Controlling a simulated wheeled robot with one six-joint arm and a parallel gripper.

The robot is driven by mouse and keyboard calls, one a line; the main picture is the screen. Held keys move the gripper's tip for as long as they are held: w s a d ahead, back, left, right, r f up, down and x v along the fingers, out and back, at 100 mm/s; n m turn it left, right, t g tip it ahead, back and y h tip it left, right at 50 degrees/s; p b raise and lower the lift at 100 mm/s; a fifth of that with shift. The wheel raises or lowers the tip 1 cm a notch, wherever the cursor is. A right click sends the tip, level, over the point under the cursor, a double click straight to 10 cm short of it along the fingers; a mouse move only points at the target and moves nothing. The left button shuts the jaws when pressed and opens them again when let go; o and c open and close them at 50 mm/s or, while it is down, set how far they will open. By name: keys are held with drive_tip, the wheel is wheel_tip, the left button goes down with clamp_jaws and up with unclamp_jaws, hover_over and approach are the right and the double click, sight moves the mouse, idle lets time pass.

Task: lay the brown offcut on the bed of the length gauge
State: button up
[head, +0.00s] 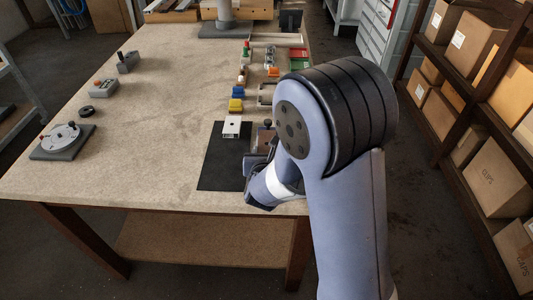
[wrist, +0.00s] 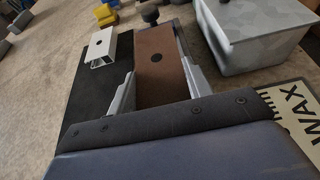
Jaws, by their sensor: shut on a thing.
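The brown offcut (wrist: 158,62) lies between the two fingers of my gripper (wrist: 157,72) in the wrist view, with a dark round hole in its top face. My gripper is shut on it across its width. In the head view the brown offcut (head: 264,137) shows partly beyond my gripper (head: 260,158), at the right edge of the black mat; my wrist hides its near end. I cannot tell whether it touches the surface below. I cannot pick out the length gauge with certainty in either view.
A white profile piece (wrist: 101,46) stands on the black mat (head: 218,172), left of the offcut. A dark knob (wrist: 149,13) is just beyond the offcut. A grey box (wrist: 255,40) and a WAX label (wrist: 295,110) are to the right. The table's left middle (head: 170,130) is clear.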

drive_tip(key=shift+f, duration=0.2)
drive_tip(key=o, duration=1)
drive_tip(key=shift+s+f, duration=0.15)
drive_tip(key=shift+f, duration=0.1)
drive_tip(key=shift+d, duration=0.1)
drive_tip(key=shift+r, duration=0.1)
drive_tip(key=shift+r+p, duration=0.5)
drive_tip(key=shift+p, duration=0.35)
drive_tip(key=v, duration=1.2)
drive_tip(key=shift+r, duration=0.3)
drive_tip(key=shift+w, duration=0.2)
